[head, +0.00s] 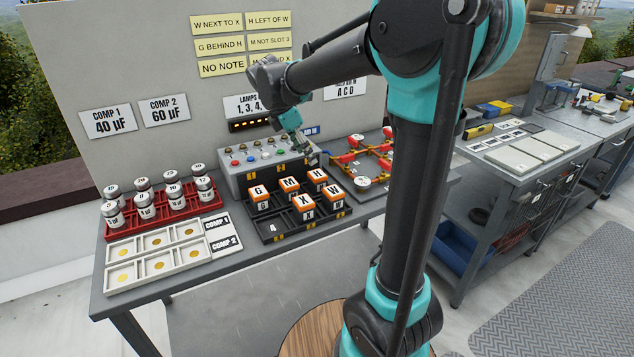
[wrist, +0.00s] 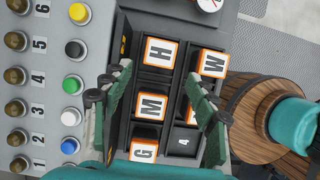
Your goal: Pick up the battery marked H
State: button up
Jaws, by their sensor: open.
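The battery marked H (head: 317,176) is an orange block with a white top, standing in the back right slot of a black tray (head: 273,238). In the wrist view the H battery (wrist: 160,53) lies toward the top, fully visible. My gripper (wrist: 162,100) is open and empty, with one green finger on each side of the tray's middle, nearest the M battery (wrist: 151,105). In the head view my gripper (head: 303,148) hangs above the back of the tray, apart from the batteries.
Batteries G (head: 259,192), X (head: 303,202) and W (head: 332,191) share the tray; slot 4 (wrist: 186,142) is empty. A grey button box (head: 238,186) stands directly behind. A red rack (head: 135,231) of cans stands left, red-and-yellow valve pipework (head: 355,155) right.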

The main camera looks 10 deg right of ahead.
aim_at(315, 174)
jog(key=x, duration=1.1)
jog(key=shift+f, duration=0.2)
jog(key=c, duration=1.2)
